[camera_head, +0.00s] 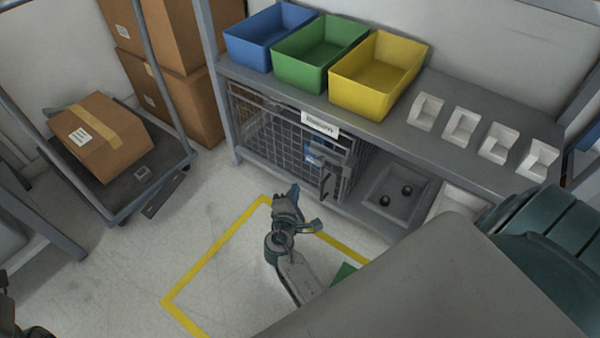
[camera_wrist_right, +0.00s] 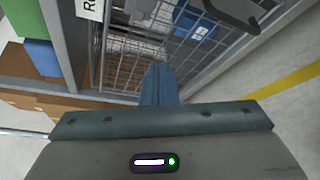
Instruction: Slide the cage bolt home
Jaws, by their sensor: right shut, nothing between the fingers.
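The wire cage (camera_head: 280,130) stands under the grey bench, with a white label (camera_head: 320,124) at its top edge. A dark handle-like piece (camera_head: 327,182) is at the right end of its front; it also shows at the top of the right wrist view (camera_wrist_right: 236,12). I cannot tell which part is the bolt or how far it is slid. My right gripper (camera_head: 317,225) is in front of the cage, apart from it. In the wrist view its blue fingers (camera_wrist_right: 159,82) are shut and empty, pointing toward the mesh.
Blue (camera_head: 265,40), green (camera_head: 318,58) and yellow (camera_head: 375,80) bins and several white holders stand on the bench (camera_head: 425,140). A grey tray (camera_head: 392,195) is right of the cage. A cart (camera_head: 150,170) carries a carton (camera_head: 97,137). Yellow-lined floor (camera_head: 215,250) is clear at left.

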